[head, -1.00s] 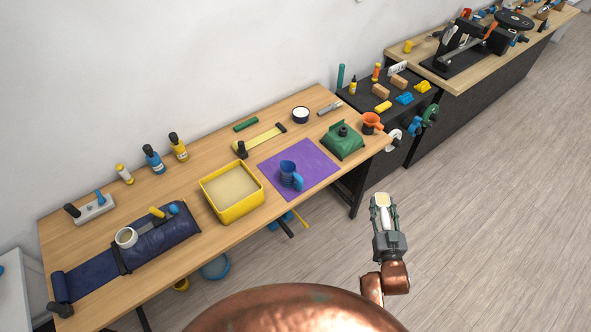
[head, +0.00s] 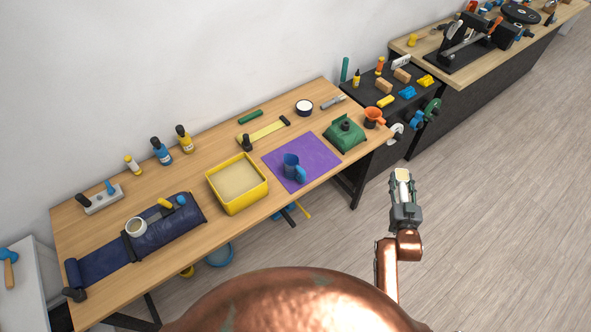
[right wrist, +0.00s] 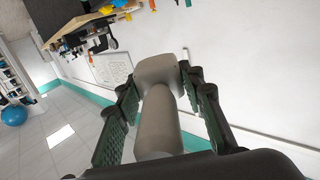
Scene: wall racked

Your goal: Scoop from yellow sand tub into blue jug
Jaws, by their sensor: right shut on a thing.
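The yellow sand tub (head: 239,205) sits on the wooden workbench, filled with pale sand. The blue jug (head: 291,168) stands to its right on a purple mat (head: 322,158). My right gripper (head: 403,186) is out over the floor, right of the bench and well apart from tub and jug. It is shut on a pale grey scoop (right wrist: 158,105), whose thick handle and squared end lie between the fingers in the right wrist view. In the head view the scoop's light end (head: 402,175) points away from me; whether it holds sand cannot be told. My left gripper is not in view.
A green press-like tool (head: 345,135) and an orange cup (head: 373,117) stand at the bench's right end. Bottles (head: 161,151) stand at the back. Open floor lies to the right.

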